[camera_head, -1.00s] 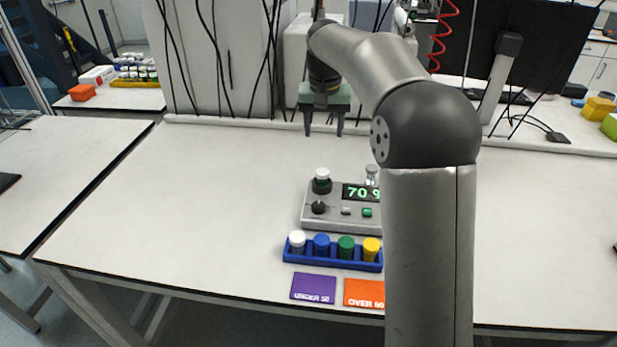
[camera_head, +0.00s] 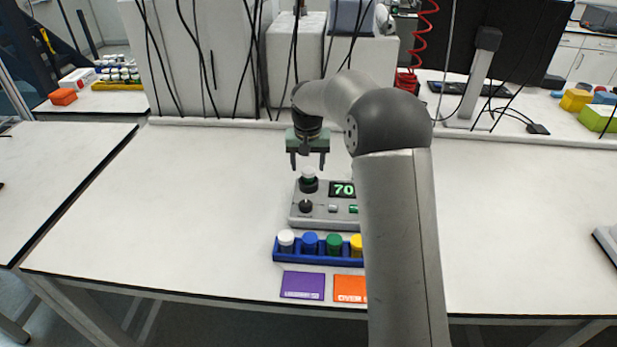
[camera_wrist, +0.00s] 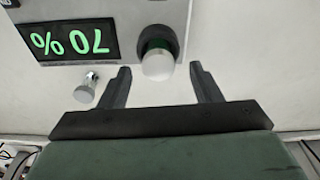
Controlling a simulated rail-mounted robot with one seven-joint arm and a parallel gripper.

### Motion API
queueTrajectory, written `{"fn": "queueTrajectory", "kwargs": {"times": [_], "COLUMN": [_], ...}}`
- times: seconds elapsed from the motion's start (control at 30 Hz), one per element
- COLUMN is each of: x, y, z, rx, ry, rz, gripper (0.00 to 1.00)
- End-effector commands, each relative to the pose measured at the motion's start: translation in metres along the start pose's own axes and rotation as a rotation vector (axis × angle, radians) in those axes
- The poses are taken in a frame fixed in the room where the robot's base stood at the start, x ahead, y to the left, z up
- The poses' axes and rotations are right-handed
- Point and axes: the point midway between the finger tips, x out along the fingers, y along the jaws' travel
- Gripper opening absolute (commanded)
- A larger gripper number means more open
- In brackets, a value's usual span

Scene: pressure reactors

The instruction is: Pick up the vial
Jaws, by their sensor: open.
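A vial with a white cap (camera_head: 308,173) stands upright in a black socket at the back left of a grey device (camera_head: 325,222). A green band shows below the cap. In the wrist view the white cap (camera_wrist: 158,66) appears between the fingertips. My gripper (camera_head: 308,167) is open and empty, pointing down just above the vial. Its two dark fingers also show in the wrist view (camera_wrist: 160,75), one on each side of the cap, without visible contact. The device's display (camera_wrist: 72,40) reads 70 %. My arm hides the device's right side in the head view.
In front of the device, a blue rack (camera_head: 290,258) holds several coloured-cap vials. A purple card (camera_head: 303,285) and an orange card (camera_head: 349,288) lie at the table's front edge. The table's left part is clear.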

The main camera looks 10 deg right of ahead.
Motion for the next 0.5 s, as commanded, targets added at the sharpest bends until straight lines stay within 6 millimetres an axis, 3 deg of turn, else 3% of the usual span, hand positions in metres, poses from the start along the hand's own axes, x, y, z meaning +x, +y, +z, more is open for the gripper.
{"fn": "queueTrajectory", "kwargs": {"times": [0.2,0.5], "x": [0.031,0.038], "y": [0.002,0.002], "z": [-0.002,-0.003], "rx": [0.002,0.002], "ry": [-0.003,0.0], "rz": [0.001,0.001], "gripper": [0.58,0.58]}}
